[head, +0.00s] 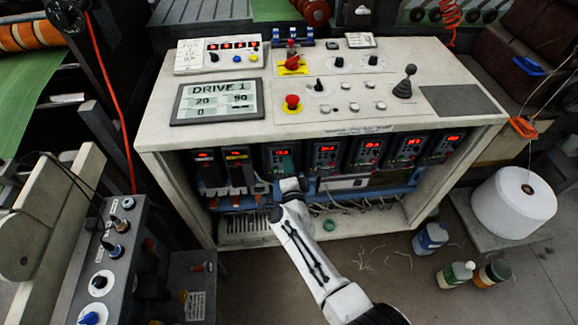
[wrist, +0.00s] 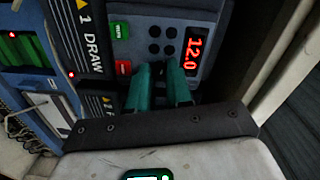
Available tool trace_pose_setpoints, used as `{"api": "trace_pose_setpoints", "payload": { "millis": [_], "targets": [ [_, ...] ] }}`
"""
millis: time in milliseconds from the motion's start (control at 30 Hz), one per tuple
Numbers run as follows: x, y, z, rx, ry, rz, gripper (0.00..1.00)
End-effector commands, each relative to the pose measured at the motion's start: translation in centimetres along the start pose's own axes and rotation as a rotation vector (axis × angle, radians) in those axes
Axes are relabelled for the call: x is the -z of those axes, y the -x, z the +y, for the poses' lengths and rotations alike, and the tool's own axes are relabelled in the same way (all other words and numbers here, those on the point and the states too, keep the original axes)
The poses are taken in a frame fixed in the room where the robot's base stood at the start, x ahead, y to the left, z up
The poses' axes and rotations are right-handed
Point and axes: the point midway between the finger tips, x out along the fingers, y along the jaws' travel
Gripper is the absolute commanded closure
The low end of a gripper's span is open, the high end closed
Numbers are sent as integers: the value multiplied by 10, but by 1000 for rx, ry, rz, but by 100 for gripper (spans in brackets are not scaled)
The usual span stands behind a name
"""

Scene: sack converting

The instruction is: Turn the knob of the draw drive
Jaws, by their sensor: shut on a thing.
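The draw drive (head: 269,159) is one of several dark modules in a row inside the console's open front. In the wrist view its label (wrist: 93,42) reads "1 DRAW", and its red display (wrist: 193,51) reads 12.0. A green button (wrist: 119,29), a red button (wrist: 123,68) and several dark buttons are on the same panel. My gripper (head: 288,167) reaches this drive from the front. In the wrist view its two teal fingers (wrist: 160,74) are shut at the panel, below the dark buttons. The knob is hidden between and behind the fingers.
Other drives with red displays (head: 327,150) stand close on the right. The console top (head: 230,138) overhangs the row. Cables (head: 360,205) hang below. A grey switch box (head: 110,250) is at left; bottles (head: 455,273) and a white spool (head: 513,203) are at right.

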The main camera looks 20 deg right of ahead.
Motion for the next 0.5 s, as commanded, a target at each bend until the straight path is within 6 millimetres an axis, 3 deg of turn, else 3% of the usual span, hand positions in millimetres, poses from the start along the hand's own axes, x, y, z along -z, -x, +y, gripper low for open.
{"api": "trace_pose_setpoints", "payload": {
  "millis": [267, 300, 500],
  "targets": [
    [-2, 1, 1, -2, 0, -4, 100],
    [-2, 1, 1, -2, 0, -4, 79],
    [-1, 0, 1, -2, -1, -3, 60]
  ]
}}
